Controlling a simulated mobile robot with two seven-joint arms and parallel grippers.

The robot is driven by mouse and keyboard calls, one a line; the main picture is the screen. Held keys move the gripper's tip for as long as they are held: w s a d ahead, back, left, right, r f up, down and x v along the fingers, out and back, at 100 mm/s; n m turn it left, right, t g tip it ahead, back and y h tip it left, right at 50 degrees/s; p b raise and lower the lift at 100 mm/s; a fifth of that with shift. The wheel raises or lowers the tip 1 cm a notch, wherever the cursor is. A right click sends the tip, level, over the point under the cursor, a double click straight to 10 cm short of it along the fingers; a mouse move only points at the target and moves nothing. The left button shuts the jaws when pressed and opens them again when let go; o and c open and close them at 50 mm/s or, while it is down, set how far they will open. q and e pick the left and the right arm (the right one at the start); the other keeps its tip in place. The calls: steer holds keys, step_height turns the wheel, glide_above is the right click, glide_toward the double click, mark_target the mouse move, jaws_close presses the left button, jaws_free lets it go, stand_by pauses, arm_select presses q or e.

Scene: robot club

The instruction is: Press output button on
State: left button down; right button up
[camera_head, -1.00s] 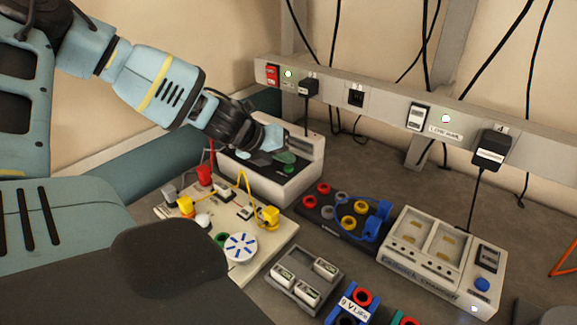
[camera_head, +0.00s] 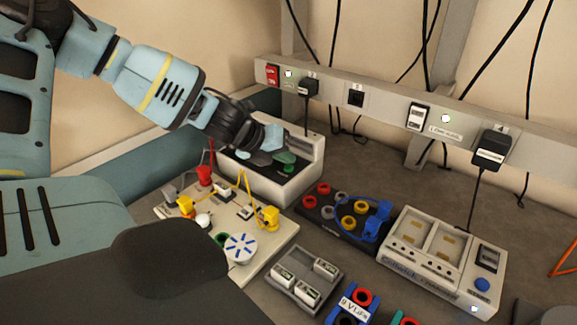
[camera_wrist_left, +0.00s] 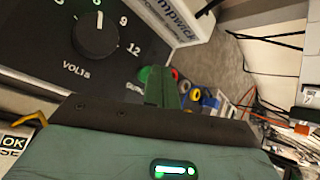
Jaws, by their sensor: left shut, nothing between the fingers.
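The white power supply (camera_head: 309,158) with a dark sloped panel stands behind the white circuit board. In the left wrist view, its panel (camera_wrist_left: 40,35) carries a black volts dial (camera_wrist_left: 97,34). A partly covered label, seemingly starting "OUTP", lies beside a green round button (camera_wrist_left: 143,74). Green also shows on the panel in the head view (camera_head: 285,157). My left gripper (camera_head: 269,146) is shut and empty over the panel, its fingertips (camera_wrist_left: 163,86) close beside the green button. I cannot tell whether they touch it. My right gripper is not in view.
A circuit board (camera_head: 262,251) with yellow and red leads lies in front. A black terminal strip (camera_head: 327,222) and a white battery charger (camera_head: 395,268) stand to the right. A battery tray (camera_head: 279,287) is nearer. A socket rail (camera_head: 385,108) with cords runs behind.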

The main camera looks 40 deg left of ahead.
arm_select(q)
steer(key=shift+f, duration=0.1)
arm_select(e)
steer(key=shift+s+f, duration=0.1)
arm_select(q)
steer(key=shift+f, duration=0.35)
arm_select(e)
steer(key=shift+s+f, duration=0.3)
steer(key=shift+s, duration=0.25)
arm_select(q)
steer(key=shift+r, duration=0.1)
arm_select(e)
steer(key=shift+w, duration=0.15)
arm_select(q)
steer(key=shift+r, duration=0.35)
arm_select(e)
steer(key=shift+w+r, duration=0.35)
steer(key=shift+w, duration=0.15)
